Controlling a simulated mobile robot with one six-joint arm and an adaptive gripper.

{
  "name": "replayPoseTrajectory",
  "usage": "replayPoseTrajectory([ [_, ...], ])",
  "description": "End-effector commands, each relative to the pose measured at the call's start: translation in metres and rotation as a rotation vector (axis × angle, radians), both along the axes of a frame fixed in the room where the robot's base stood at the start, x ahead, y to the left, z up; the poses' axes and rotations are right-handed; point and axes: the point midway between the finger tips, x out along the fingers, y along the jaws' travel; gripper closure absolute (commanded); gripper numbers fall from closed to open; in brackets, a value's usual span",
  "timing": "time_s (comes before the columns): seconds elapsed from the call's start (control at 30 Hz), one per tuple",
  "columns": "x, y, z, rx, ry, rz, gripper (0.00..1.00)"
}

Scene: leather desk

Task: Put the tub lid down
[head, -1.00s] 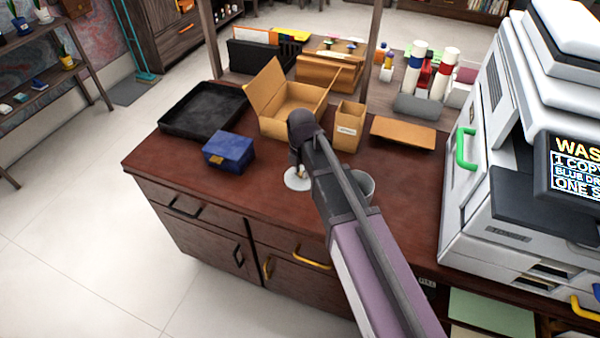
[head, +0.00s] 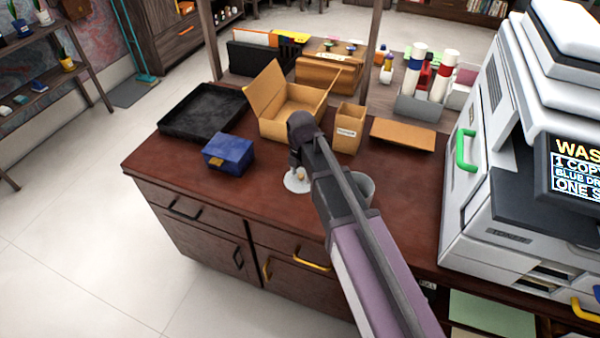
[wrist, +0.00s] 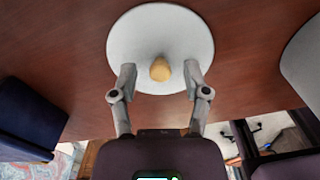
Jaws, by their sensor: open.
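The tub lid (head: 297,184) is a pale grey disc with a tan wooden knob. It lies flat on the red-brown desk top, near the front edge. In the wrist view the lid (wrist: 160,30) fills the upper middle, with its knob (wrist: 160,69) between my fingertips. My gripper (wrist: 160,80) is open, with a gap between each finger and the knob. In the head view my gripper (head: 298,168) is just above the lid, and my arm hides part of it. The grey tub (head: 364,186) stands to the right, partly hidden behind my arm.
A blue box (head: 229,153) stands left of the lid. A black tray (head: 203,110), an open cardboard box (head: 290,115), a small carton (head: 348,128) and a tan flat box (head: 403,133) are behind. A white copier (head: 520,130) stands at the right.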

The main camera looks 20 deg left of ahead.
Motion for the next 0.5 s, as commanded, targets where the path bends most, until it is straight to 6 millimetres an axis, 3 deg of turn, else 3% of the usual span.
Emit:
replayPoseTrajectory([
  [0.5,0.0,0.0,0.033,0.0,0.0,0.0,0.39],
])
